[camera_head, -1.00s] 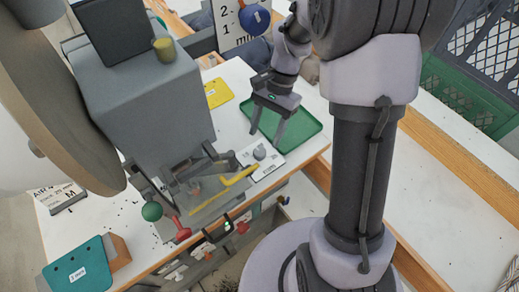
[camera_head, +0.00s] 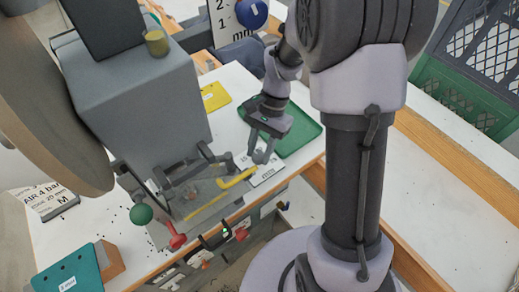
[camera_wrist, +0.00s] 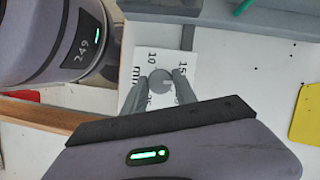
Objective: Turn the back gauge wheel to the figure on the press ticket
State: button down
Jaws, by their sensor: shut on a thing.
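The back gauge wheel is a small round grey knob (camera_wrist: 160,82) on a white scale plate (camera_wrist: 139,98) marked 10, 15 and mm in the wrist view. My gripper (camera_wrist: 161,79) is shut on the wheel, with one finger on each side. In the head view my gripper (camera_head: 262,155) reaches down to the scale plate (camera_head: 268,176) beside the press (camera_head: 140,100), and its fingers largely hide the wheel. The press ticket (camera_head: 45,200) appears to be the white card at the left; it shows AIR 4 bar, but its lower lines are hard to read.
A green tray (camera_head: 301,135) lies just behind my gripper. A yellow bar (camera_head: 236,179), a red-knobbed lever (camera_head: 177,241) and a green ball (camera_head: 141,214) are at the press front. A yellow card (camera_head: 214,97) lies behind. A teal block (camera_head: 75,272) is at front left.

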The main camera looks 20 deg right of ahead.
jog(key=shift+m, duration=0.3)
jog(key=m, duration=0.1)
jog(key=m+t, duration=0.1)
jog(key=m, duration=0.1)
jog(key=shift+s+m+t+y+b, duration=0.1)
jog(key=shift+m+t+y+b, duration=0.2)
jog(key=shift+b, duration=0.05)
jog(key=shift+s+m+t+b, duration=0.1)
jog(key=shift+m+t+b, duration=0.5)
jog(key=shift+m, duration=1.4)
jog(key=shift+m+t, duration=0.3)
jog(key=c, duration=1)
grip_release()
jog(key=w+p+v, duration=0.1)
jog(key=p+v, duration=0.7)
jog(key=v, duration=0.9)
jog(key=shift+s+d, duration=0.35)
jog(key=shift+s, duration=0.1)
